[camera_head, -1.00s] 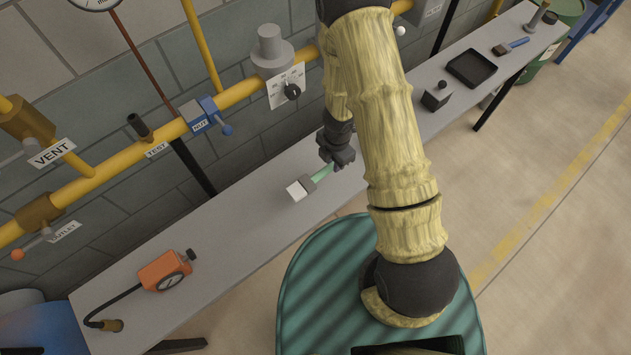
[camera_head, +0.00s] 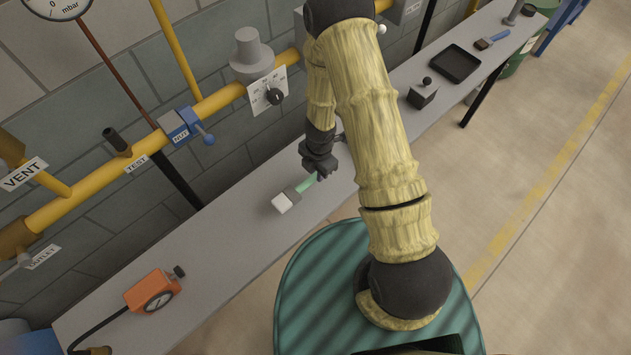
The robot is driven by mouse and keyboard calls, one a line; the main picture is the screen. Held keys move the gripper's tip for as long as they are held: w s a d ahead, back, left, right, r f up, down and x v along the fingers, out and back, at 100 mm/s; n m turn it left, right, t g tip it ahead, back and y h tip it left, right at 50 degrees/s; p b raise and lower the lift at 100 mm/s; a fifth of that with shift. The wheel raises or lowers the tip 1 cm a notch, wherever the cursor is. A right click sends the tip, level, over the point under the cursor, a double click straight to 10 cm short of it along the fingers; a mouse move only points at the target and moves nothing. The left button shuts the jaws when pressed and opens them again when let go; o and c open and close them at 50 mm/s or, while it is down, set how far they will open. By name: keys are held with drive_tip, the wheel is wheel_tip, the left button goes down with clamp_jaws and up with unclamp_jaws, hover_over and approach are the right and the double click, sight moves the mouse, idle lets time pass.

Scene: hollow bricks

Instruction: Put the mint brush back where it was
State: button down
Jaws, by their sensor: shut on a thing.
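The mint brush (camera_head: 305,184) shows in the head view with its mint handle, a dark grey band and pale bristles. Its bristle end points to the lower left, over the grey bench (camera_head: 228,238). My gripper (camera_head: 318,174) is shut on the handle, and its fingers hide the handle's far end. I cannot tell whether the bristles touch the bench top or hang just above it.
An orange gauge box (camera_head: 152,292) with a hose sits at the bench's near left. A black box with a knob (camera_head: 422,94), a black tray (camera_head: 455,64) and a blue-handled brush (camera_head: 492,40) lie at the far right. Yellow pipes (camera_head: 222,96) with valves run along the wall.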

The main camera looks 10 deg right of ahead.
drive_tip(key=shift+f, duration=0.15)
wheel_tip(320, 180, down, 4)
drive_tip(key=shift+w+f+b, duration=0.1)
drive_tip(key=shift+b, duration=0.2)
drive_tip(key=c, duration=1.3)
unclamp_jaws()
drive_tip(key=shift+o, duration=0.2)
drive_tip(key=r+p, duration=0.5)
drive_tip(key=r, duration=0.7)
drive_tip(key=shift+d+r, duration=0.1)
drive_tip(key=shift+d, duration=0.1)
drive_tip(key=shift+w, duration=0.1)
